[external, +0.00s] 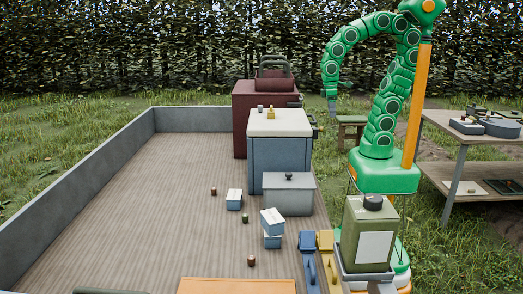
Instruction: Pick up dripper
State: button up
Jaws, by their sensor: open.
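My green segmented arm arches up and over to the left, and my gripper (331,106) hangs from its end, pointing down. It is small in the picture; it is open and appears empty. It hangs in the air to the right of the blue cabinet. I cannot pick out the dripper with certainty. Small yellow and grey items stand on the pale top of the blue cabinet (278,160), too small to identify. Several other small items lie on the table at the right, also unclear.
A maroon cabinet (240,132) stands behind the blue one. A grey lidded box (288,197), small blue-white boxes (234,199) and brown cans (251,261) are on the wooden deck (160,220). A low grey wall (70,170) edges it. A two-tier table (450,134) stands right.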

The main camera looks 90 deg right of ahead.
jog(key=w+a+f+m, duration=0.1)
jog(key=w+a+f, duration=0.1)
jog(key=w, duration=0.5)
jog(key=w+a+f+m, duration=0.1)
jog(key=w+f, duration=0.1)
jog(key=w, duration=0.4)
jog(key=m+t, duration=0.1)
jog(key=m, duration=0.5)
send_over(245, 215)
jog(key=f, duration=3.1)
jog(key=shift+s+d+f, duration=0.15)
jog(key=shift+d+f, duration=0.15)
jog(key=shift+d, duration=0.1)
jog(key=shift+a+f, duration=0.15)
jog(key=shift+f, duration=0.3)
jog(key=shift+a+f, duration=0.2)
jog(key=shift+f, duration=3.6)
jog(key=shift+c, duration=0.3)
jog(key=c, duration=1)
